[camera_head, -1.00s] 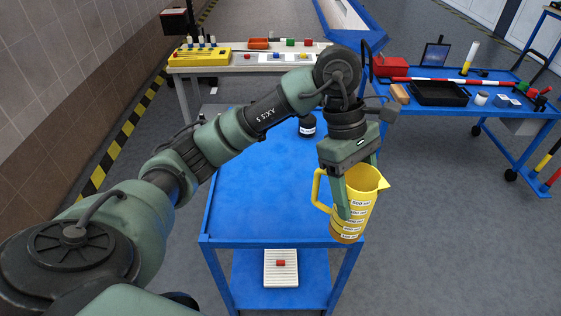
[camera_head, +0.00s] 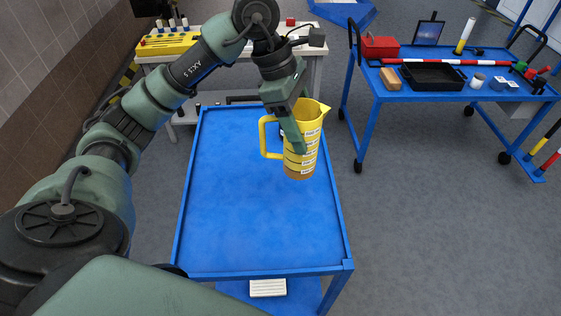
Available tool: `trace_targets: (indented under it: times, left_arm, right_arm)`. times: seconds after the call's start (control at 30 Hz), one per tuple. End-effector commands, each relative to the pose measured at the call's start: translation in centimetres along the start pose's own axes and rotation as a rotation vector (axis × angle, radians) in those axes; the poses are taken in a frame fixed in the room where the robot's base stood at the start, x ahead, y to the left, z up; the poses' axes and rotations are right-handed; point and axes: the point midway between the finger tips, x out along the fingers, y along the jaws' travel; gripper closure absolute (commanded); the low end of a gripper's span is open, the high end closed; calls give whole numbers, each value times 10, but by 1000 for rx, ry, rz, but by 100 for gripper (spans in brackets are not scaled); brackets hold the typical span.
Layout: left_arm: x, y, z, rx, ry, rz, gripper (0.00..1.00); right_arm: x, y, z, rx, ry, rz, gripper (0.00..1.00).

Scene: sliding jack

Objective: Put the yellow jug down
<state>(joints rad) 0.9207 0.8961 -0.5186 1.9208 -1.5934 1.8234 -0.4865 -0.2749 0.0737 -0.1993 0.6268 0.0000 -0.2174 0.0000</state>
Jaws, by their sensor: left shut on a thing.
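The yellow jug (camera_head: 309,130) has a handle on its left, a spout at the upper right and white volume labels on its side. My left gripper (camera_head: 300,140) is shut on the jug, with one finger along its near side. The jug is nearly upright over the right part of the blue cart top (camera_head: 235,210). I cannot tell whether its base touches the cart. My right gripper is out of view.
A small dark object behind the jug is mostly hidden. The rest of the cart top is clear. A second blue cart (camera_head: 400,95) at the right holds a black tray (camera_head: 433,77), a red box (camera_head: 380,46) and small items. A light table (camera_head: 215,65) stands behind.

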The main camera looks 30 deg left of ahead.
Motion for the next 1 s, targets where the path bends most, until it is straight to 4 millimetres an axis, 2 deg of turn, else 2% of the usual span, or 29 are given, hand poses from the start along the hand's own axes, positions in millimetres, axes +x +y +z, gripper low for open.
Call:
trace_targets:
  times: [0.2, 0.3, 0.4, 0.5, 0.67, 0.77, 1.0]
  left_arm:
    - [53, -2, -23, -4, 3, -7, 96]
    - [78, -2, -33, -4, 2, -8, 96]
    - [100, -2, -42, -2, 1, -5, 96]
    - [116, -1, -49, -1, 1, -3, 96]
    - [128, 0, -53, 1, -1, 0, 96]
    - [135, -1, -56, 0, 0, -2, 96]
    - [165, -1, -68, 0, 0, -2, 96]
  right_arm:
    - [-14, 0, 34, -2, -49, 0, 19]
    - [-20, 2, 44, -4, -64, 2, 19]
    - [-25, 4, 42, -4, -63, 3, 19]
    - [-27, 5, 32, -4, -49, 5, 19]
    - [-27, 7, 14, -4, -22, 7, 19]
    - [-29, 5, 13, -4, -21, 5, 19]
    - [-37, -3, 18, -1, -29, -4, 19]
